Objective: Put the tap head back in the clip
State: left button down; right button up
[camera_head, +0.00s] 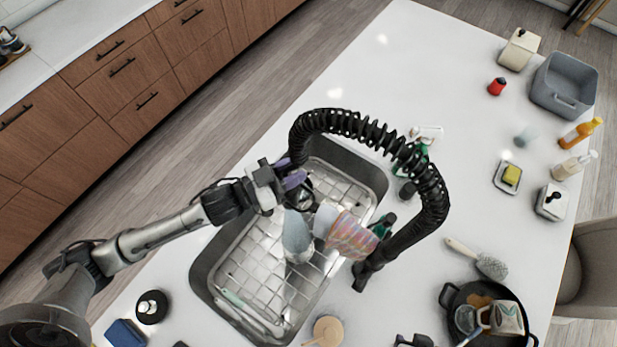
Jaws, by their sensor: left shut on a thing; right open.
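The black spring hose (365,123) of the tap arches over the sink from the tap's base (362,274) at the right rim. Its free end comes down at the left, where my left gripper (287,181) is shut on the tap head (301,194) above the sink's upper left part. The gripper hides part of the head. I cannot make out the clip clearly. My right gripper (413,341) seems to be the dark part at the bottom edge, open and mostly out of frame, away from the tap.
A brush (488,265) and a black pan (449,296) with a mug lie at right. The upper middle counter (420,60) is clear.

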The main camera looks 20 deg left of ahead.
pick_arm(q)
jog(key=d, duration=0.1)
jog(key=d+p, duration=0.1)
jog(key=s+d, duration=0.1)
jog(key=d, duration=0.1)
jog(key=shift+d+f+p, duration=0.1)
jog(key=shift+f+p, duration=0.2)
jog(key=shift+p, duration=0.1)
jog(key=shift+f, duration=0.1)
jog(key=c, duration=0.9)
grip_release()
jog(key=shift+o, duration=0.2)
